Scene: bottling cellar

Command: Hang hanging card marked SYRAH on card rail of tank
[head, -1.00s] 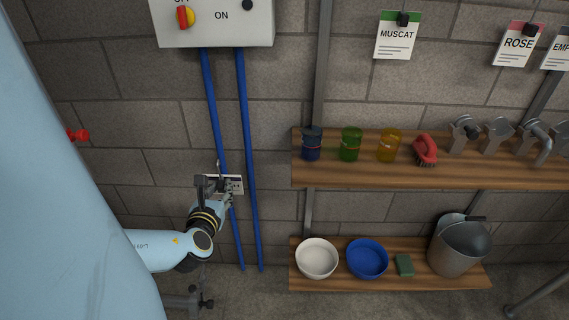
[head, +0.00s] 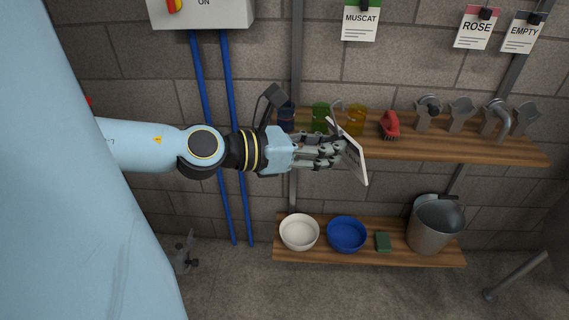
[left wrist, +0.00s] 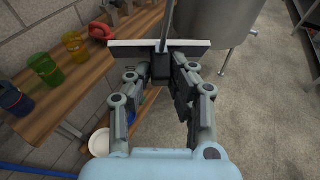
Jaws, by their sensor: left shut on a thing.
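A grey metal tank (left wrist: 215,25) on legs stands beyond the card at upper right in that view. I cannot make out its card rail. My right gripper is out of view.
The upper shelf (head: 450,147) carries jars, a red brush (head: 390,125) and metal fittings. The lower shelf (head: 330,258) carries bowls and a bucket (head: 436,225). Cards marked MUSCAT (head: 361,20), ROSE (head: 477,28) and EMPTY (head: 524,33) hang on the wall.

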